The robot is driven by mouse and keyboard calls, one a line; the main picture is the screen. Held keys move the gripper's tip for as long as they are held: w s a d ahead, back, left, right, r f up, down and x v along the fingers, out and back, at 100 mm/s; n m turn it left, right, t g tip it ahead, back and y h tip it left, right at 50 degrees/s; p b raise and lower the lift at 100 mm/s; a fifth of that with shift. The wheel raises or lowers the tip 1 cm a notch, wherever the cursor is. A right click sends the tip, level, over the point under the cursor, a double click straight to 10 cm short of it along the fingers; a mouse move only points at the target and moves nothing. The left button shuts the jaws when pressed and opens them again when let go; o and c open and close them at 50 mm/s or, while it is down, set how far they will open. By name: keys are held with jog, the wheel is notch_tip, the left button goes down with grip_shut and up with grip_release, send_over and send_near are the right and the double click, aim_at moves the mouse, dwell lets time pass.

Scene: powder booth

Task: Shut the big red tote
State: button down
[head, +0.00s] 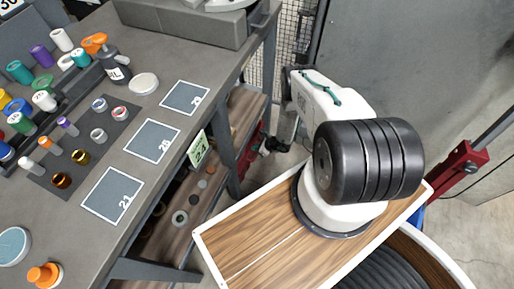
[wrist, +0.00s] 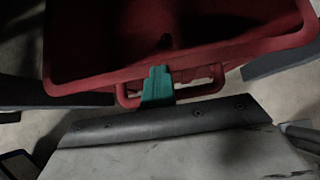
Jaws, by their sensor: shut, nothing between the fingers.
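The big red tote (wrist: 215,60) fills the top of the wrist view. It looks open, with its dark inside showing, and a red loop handle (wrist: 205,88) stands out from its near rim. Its lid cannot be made out. My gripper (wrist: 160,72) shows as teal fingers, shut and empty, overlapping the handle and near rim in the picture. I cannot tell whether they touch. In the head view my arm reaches down beside the bench, and the gripper there is small and dark. Only a sliver of red (head: 249,150) shows behind the bench leg.
A grey workbench (head: 150,85) with bottles, rings and numbered mats stands at left, above a wooden shelf (head: 190,190) with small parts. A wire mesh panel (head: 292,40) is behind. A red clamp (head: 462,165) on a pole stands at right. Concrete floor shows around the tote.

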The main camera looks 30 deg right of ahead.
jog(key=s+d+f+v, duration=0.1)
jog(key=f+v, duration=0.1)
jog(key=v, duration=1)
jog(key=shift+s+d+r, duration=0.2)
jog(key=shift+s+d, duration=0.05)
jog(key=shift+s, duration=0.3)
